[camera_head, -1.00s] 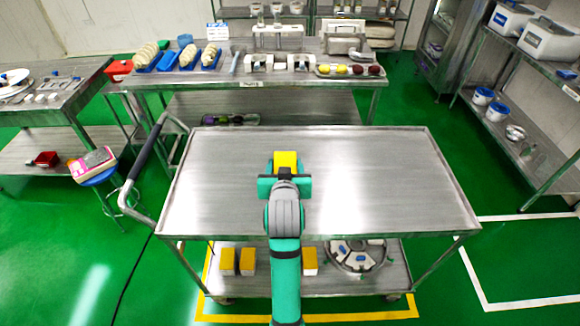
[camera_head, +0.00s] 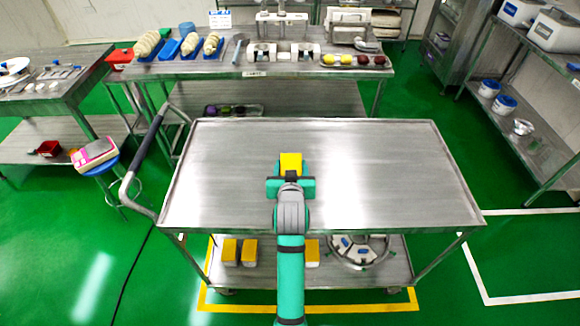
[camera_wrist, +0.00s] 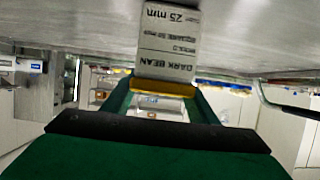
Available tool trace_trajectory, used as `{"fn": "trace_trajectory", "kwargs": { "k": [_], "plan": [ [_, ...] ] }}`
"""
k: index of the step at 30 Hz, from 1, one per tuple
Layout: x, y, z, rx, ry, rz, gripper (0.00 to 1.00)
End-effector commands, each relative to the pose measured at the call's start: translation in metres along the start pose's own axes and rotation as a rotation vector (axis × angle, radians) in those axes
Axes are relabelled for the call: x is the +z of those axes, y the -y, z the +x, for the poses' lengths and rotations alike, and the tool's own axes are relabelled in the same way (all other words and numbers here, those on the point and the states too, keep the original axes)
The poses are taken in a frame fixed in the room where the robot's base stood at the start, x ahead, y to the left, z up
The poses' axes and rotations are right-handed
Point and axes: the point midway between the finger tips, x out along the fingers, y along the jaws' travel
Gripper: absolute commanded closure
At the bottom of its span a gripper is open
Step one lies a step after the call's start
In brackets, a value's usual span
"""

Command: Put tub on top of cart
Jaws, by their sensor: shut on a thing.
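The tub (camera_head: 291,163) has a yellow lid and shows above the middle of the steel cart's top (camera_head: 380,175) in the head view.
The cart top is otherwise bare, with a raised rim and a handle (camera_head: 145,150) at left. Its lower shelf holds several yellow-lidded tubs (camera_head: 229,252) and a round tray (camera_head: 358,250). A laden table (camera_head: 250,72) stands behind; shelving (camera_head: 530,110) is at right.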

Motion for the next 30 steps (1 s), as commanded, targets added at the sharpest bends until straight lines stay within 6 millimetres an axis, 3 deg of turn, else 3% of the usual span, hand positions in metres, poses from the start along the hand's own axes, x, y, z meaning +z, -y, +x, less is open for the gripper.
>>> {"fn": "trace_trajectory", "kwargs": {
  "k": [3,4,6,19,30],
  "plan": [
    [0.001,0.0,0.001,0.0,-0.002,0.0,0.83],
    [0.003,0.0,0.001,0.0,0.001,0.0,0.45],
    [0.002,0.0,0.001,0.0,0.0,0.0,0.28],
    [0.0,0.001,-0.006,-0.001,0.0,0.0,0.28],
    [0.0,0.004,-0.074,-0.005,0.0,-0.002,0.28]
  ]
}}
